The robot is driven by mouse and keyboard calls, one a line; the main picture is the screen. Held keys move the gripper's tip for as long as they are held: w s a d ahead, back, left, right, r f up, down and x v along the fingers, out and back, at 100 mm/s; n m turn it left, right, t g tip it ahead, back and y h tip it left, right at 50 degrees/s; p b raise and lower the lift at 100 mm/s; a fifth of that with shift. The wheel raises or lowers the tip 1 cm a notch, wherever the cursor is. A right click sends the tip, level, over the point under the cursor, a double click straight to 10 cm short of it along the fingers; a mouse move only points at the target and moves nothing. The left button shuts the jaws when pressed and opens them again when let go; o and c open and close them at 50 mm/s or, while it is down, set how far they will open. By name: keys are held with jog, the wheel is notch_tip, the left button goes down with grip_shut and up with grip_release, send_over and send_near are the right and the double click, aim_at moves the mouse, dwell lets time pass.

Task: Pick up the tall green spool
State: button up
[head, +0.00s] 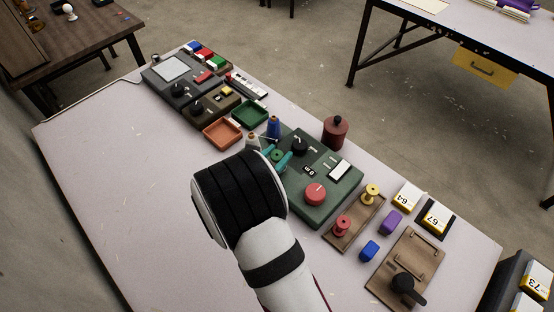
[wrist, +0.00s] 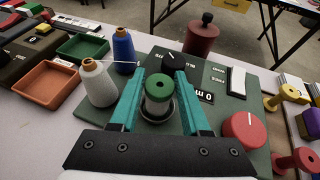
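The tall green spool (wrist: 159,92) has a green top with a dark centre hole and a paler body. It stands upright in a dark ring on the green panel (wrist: 213,126). My gripper (wrist: 160,75) has teal fingers, one on each side of the spool. The fingers are apart, with narrow gaps showing beside the spool, so the gripper looks open around it. In the head view, the spool's green top (head: 277,155) shows between the teal fingers at the panel's left end, and my arm hides part of that area.
A white spool (wrist: 98,84) and a blue spool (wrist: 124,52) stand close left of my gripper. The panel bears a black knob (head: 299,146) and a red knob (head: 315,194). A dark red canister (head: 335,133) stands behind. The table's left side (head: 120,190) is clear.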

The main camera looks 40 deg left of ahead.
grip_shut()
